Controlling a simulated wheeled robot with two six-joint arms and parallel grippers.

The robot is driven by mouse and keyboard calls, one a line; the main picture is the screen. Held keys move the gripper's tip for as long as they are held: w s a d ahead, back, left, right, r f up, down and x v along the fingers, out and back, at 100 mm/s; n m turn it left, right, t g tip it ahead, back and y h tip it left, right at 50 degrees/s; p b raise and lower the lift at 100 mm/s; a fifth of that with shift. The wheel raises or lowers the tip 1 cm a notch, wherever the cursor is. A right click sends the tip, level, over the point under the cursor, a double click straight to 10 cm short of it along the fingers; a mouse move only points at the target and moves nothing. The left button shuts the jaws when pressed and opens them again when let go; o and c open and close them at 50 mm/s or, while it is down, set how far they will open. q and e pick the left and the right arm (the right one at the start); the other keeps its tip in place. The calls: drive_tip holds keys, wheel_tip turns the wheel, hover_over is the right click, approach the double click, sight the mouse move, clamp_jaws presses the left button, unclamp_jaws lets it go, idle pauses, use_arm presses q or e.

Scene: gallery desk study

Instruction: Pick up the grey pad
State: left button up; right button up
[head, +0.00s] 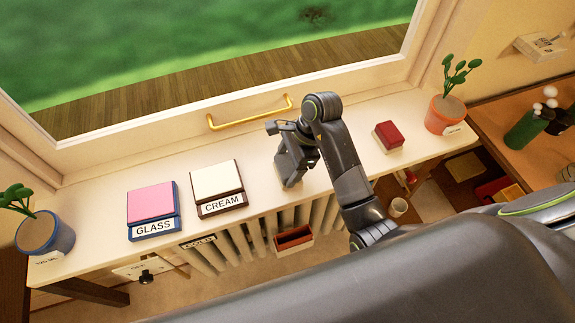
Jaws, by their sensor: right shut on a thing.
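My right gripper (289,178) reaches down to the white sill right of the CREAM block. It is shut on a small grey thing, which looks like the grey pad. The fingers and wrist cover most of it, so its outline and whether it touches the sill are hard to tell. My left gripper is not in view.
On the sill (350,155) stand a pink-topped GLASS block (152,203), a cream-topped CREAM block (216,180), a red block (389,134), a blue plant pot (45,236) and an orange plant pot (445,114). A yellow handle (250,117) sits behind. A red-brown tray (293,239) hangs in front.

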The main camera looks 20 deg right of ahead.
sight(288, 165)
wheel_tip(288, 165, up, 3)
drive_tip(key=shift+f, duration=0.2)
wheel_tip(288, 165, up, 7)
drive_tip(key=p, duration=0.8)
drive_tip(key=shift+r, duration=0.15)
drive_tip(key=o, duration=0.4)
drive_tip(key=c, duration=0.3)
